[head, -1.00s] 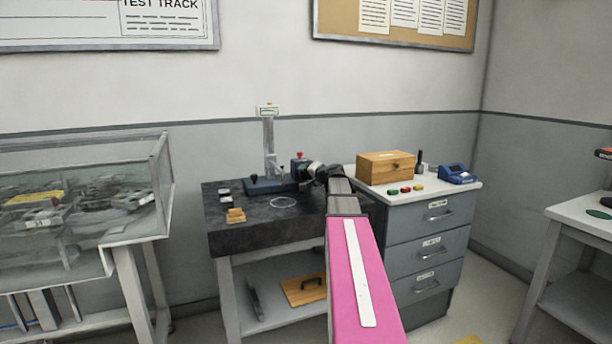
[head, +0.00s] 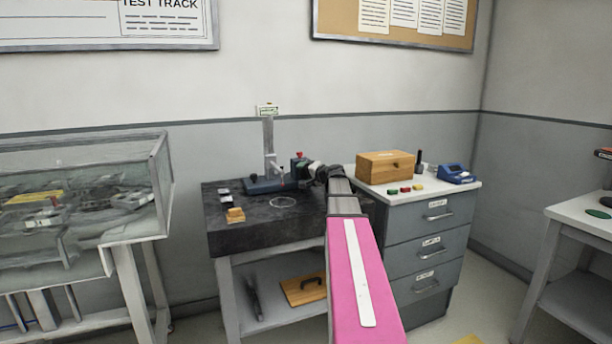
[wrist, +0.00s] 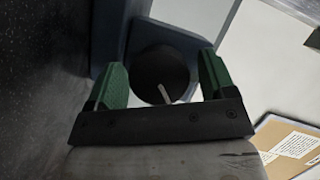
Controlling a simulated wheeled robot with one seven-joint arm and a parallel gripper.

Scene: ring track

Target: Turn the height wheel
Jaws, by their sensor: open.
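The height wheel (wrist: 160,72) is a dark round knob with a pale line on its face, in the middle of the wrist view. My gripper (wrist: 163,85) is open, with one green finger on each side of the wheel; I cannot tell whether the fingers touch it. In the head view my gripper (head: 303,168) is at the right end of the blue base of the height stand (head: 268,148). The stand has a grey upright post and stands on the dark stone plate.
To the right, a drawer cabinet holds a wooden box (head: 385,166) and a blue device (head: 456,174). A glass case (head: 80,195) stands at the left.

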